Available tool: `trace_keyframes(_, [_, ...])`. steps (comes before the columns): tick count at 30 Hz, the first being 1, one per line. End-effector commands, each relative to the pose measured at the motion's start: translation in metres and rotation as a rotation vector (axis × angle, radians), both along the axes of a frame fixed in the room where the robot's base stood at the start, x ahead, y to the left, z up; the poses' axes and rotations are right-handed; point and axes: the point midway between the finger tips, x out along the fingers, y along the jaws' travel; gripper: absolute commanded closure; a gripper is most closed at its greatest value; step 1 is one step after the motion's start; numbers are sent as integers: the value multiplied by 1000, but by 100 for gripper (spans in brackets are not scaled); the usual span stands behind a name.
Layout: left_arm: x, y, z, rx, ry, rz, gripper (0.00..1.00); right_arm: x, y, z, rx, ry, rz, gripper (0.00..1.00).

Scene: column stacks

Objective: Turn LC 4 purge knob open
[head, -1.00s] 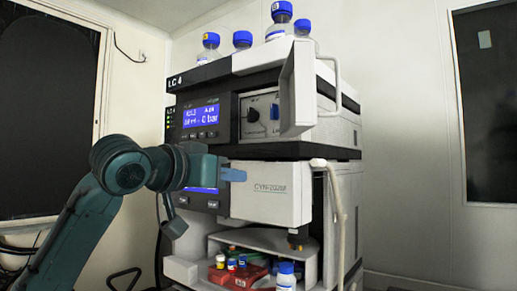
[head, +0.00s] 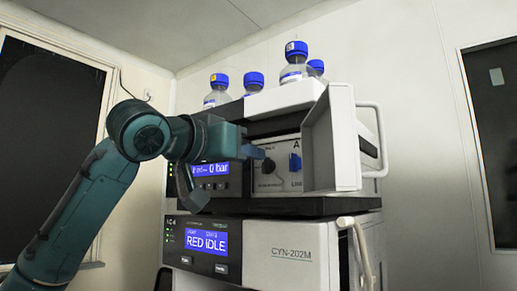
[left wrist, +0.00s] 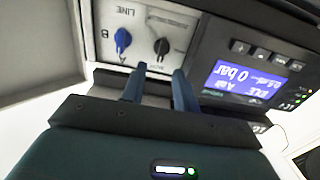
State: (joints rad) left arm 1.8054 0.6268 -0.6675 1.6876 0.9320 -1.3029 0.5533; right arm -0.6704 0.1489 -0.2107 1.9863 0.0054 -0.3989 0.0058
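The LC 4 pump module has a blue screen (head: 212,169) and a pale panel with two knobs. The round black knob (head: 268,166) sits nearest the screen; its label is too small to read. The blue knob (head: 295,163) stands to its right, under a letter A. In the left wrist view, which is upside down, the black knob (left wrist: 161,46) and the blue LINE knob (left wrist: 123,38) both show. My left gripper (head: 259,153) is just in front of the black knob. In the wrist view its two fingers (left wrist: 158,76) are apart, with nothing between them. My right gripper is not in view.
An open white door (head: 332,140) juts out right of the knobs. Several blue-capped bottles (head: 294,65) stand on top of the stack. The CYN-202M module (head: 292,255) is below, with a pale tube (head: 357,250) at its right.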

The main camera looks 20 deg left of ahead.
Motion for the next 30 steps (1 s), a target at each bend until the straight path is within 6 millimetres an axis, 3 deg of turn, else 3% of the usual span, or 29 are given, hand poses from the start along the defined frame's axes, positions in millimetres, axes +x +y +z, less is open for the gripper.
trace_keyframes(3, [20, -8, 3, 1, 2, 0, 70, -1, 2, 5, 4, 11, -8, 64])
trace_keyframes(9, [39, -14, 1, 0, 0, 0, 70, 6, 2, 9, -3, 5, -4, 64])
trace_keyframes(20, [42, -16, 0, 1, -1, 0, 71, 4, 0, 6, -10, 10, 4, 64])
trace_keyframes(30, [42, -15, 0, 0, -2, 0, 99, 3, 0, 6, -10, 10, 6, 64])
